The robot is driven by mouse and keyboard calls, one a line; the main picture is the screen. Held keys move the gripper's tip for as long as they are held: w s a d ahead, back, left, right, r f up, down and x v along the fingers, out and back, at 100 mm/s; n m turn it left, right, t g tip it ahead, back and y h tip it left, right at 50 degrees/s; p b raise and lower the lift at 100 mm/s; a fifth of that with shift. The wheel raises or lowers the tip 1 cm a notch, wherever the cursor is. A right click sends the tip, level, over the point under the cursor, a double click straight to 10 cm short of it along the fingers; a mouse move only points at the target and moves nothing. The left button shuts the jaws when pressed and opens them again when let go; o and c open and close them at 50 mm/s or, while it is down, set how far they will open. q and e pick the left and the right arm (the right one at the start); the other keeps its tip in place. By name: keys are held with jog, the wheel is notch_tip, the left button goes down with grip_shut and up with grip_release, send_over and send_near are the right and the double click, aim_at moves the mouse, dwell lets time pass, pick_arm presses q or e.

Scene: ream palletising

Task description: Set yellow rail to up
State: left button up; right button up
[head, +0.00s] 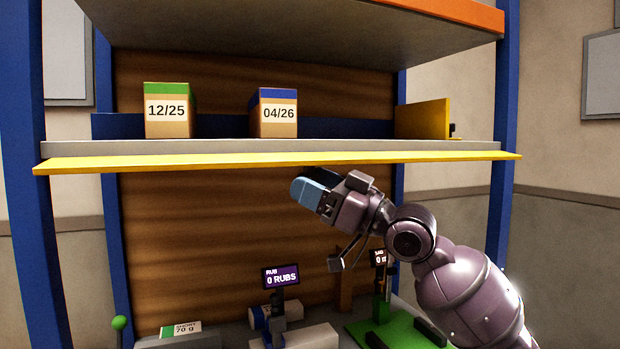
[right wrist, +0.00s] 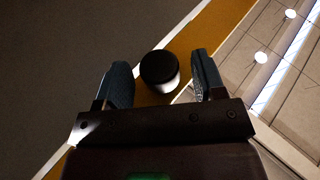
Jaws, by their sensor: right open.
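The yellow rail (head: 250,160) runs along the front edge of the grey shelf. It looks folded outward, nearly flat, not standing up. My right gripper (head: 308,182) is just below the rail, near its middle, pointing up and left. In the right wrist view the rail shows as an orange-yellow band (right wrist: 208,38) beside the shelf's grey underside. A dark round knob (right wrist: 160,66) with a pale side lies between the open fingers of the right gripper (right wrist: 162,78), apart from both. The gripper hides this knob in the head view. My left gripper is not in view.
Two boxes, marked 12/25 (head: 167,112) and 04/26 (head: 275,115), stand on the shelf (head: 350,146). A yellow panel (head: 422,119) stands at its right end. Below are a RUBS display (head: 281,277), a green stand (head: 370,334) and a green-topped lever (head: 120,324). Blue posts flank the rack.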

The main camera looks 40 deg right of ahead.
jog(key=shift+w+a+r, duration=0.2)
jog(key=shift+w+a, duration=0.1)
jog(key=shift+w, duration=0.05)
grip_shut()
dwell(0.3)
